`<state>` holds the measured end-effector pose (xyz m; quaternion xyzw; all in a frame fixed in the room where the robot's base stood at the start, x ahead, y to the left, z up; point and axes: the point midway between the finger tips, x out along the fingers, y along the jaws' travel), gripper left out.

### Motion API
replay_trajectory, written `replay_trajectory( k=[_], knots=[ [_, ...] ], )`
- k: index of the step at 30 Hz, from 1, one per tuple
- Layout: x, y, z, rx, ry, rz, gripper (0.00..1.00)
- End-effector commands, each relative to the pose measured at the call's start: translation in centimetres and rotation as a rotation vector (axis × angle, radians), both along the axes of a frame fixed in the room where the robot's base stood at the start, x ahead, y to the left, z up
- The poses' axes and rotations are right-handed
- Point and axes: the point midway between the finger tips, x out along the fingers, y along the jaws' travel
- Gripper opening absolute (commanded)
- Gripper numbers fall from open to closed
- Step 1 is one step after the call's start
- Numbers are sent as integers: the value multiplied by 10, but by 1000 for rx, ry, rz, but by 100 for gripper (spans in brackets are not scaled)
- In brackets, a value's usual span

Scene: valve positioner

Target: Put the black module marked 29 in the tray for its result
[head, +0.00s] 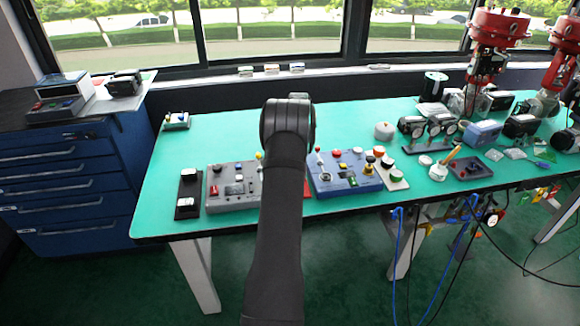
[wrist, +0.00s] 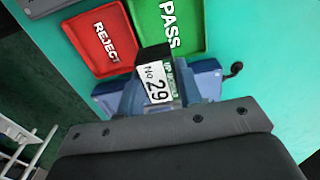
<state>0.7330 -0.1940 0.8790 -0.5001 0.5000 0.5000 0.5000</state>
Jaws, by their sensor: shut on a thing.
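The black module marked 29 (wrist: 157,84) is between the fingers of my gripper (wrist: 160,98) in the wrist view. Its white label with "No 29" and a green strip faces the camera. My gripper is shut on it. Beyond it lie a red tray marked REJECT (wrist: 75,36) and a green tray marked PASS (wrist: 194,46), side by side. The module's far end overlaps the near edges of the trays in the picture; I cannot tell its height. In the head view my arm hides the gripper, the module and most of the trays; a red strip (head: 305,189) shows beside the arm.
A grey control box (head: 232,190) stands left of my arm and a blue one (head: 345,180) right of it on the green bench (head: 160,200). A black stand (head: 188,190) is at the left. Instruments and red-topped valves (head: 500,28) crowd the right side.

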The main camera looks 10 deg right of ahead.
Motion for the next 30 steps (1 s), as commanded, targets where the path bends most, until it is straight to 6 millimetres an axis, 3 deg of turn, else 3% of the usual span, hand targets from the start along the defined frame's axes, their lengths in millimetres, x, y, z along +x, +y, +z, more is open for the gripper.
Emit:
replay_trajectory(
  k=[6,11,18,30],
  knots=[
    [21,22,-18,0,-1,1,8],
    [23,24,-25,0,1,-1,8],
    [22,24,-57,0,1,-1,8],
    [22,24,-63,0,0,-1,8]
  ],
)
